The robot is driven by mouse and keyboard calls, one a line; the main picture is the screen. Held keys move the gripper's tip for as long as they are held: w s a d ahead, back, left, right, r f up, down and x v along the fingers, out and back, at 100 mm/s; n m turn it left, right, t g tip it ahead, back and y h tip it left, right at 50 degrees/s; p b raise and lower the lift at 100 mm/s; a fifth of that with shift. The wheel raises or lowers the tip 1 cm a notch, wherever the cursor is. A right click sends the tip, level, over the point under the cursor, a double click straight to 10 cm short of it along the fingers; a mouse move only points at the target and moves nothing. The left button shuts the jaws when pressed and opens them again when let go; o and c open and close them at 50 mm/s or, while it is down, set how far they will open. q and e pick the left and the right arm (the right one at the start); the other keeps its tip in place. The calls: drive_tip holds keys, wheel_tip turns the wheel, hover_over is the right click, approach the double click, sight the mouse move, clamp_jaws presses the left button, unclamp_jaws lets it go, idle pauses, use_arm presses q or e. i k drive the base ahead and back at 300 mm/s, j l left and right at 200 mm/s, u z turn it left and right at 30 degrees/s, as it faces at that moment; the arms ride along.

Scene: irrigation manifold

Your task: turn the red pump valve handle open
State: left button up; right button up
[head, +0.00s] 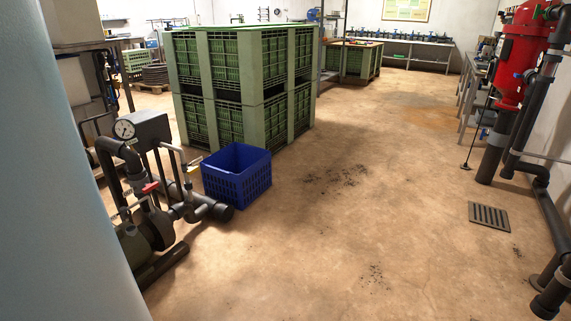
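The red valve handle (150,187) is a small lever on the pump's pipework in the left foreground. The pump (147,232) is a dark green-grey body low on the floor. Dark pipes (190,205) run from it, and a round pressure gauge (124,129) stands above it beside a grey box (152,128). A yellow lever (194,167) is on a pipe to the right of the red handle. The handle is too small here to tell its exact setting. Neither of my grippers is in view.
A large pale blue curved surface (55,170) fills the left foreground and hides part of the pump. A blue crate (237,173) stands right of the pipes, before stacked green crates (245,85). A red tank (521,55) is far right, near a floor drain (489,215). The middle floor is clear.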

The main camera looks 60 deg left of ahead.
sight(149, 187)
drive_tip(key=u, duration=2.9)
drive_tip(key=i+l, duration=0.35)
drive_tip(key=i, duration=0.15)
drive_tip(key=i+l, duration=0.3)
drive_tip(key=i, duration=0.2)
drive_tip(key=i+l+u, duration=0.15)
drive_tip(key=u, duration=0.25)
drive_tip(key=i+l+u, duration=0.2)
drive_tip(key=u, duration=0.2)
drive_tip(key=i+l+u, duration=0.2)
drive_tip(key=u, duration=0.15)
drive_tip(key=i+l+u, duration=0.1)
drive_tip(key=l+u, duration=0.3)
drive_tip(key=j, duration=0.1)
